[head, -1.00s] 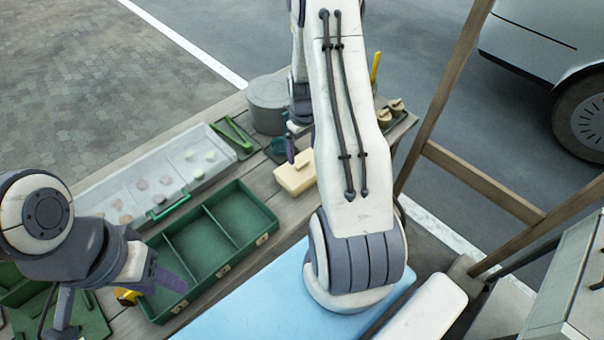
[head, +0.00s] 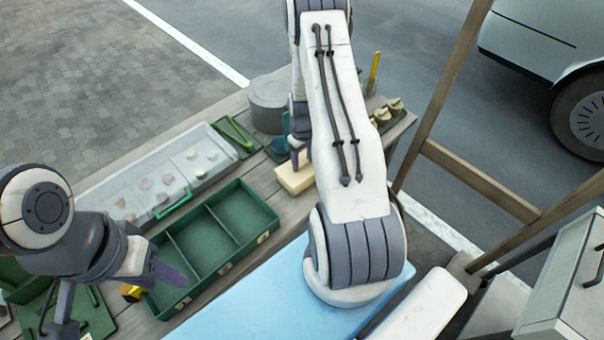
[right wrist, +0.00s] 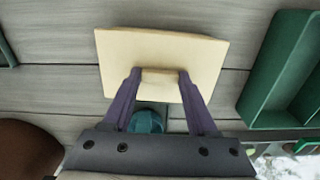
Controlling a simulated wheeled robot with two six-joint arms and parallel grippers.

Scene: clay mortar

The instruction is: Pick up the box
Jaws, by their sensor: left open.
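The box is a small cream block (head: 293,181) on the wooden table, partly hidden by my right arm in the head view. In the right wrist view the box (right wrist: 205,55) lies below my right gripper (right wrist: 160,78), with a raised handle (right wrist: 160,77) on its top. The two fingers stand on either side of this handle, very near it. I cannot tell whether they press on it. My left gripper (head: 122,300) is open and empty at the lower left, beside the green tray.
A green three-part tray (head: 215,240) and a clear-lidded case (head: 150,180) lie left of the box. A grey round tin (head: 268,105) stands behind it. A wooden frame (head: 480,185) stands at the right.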

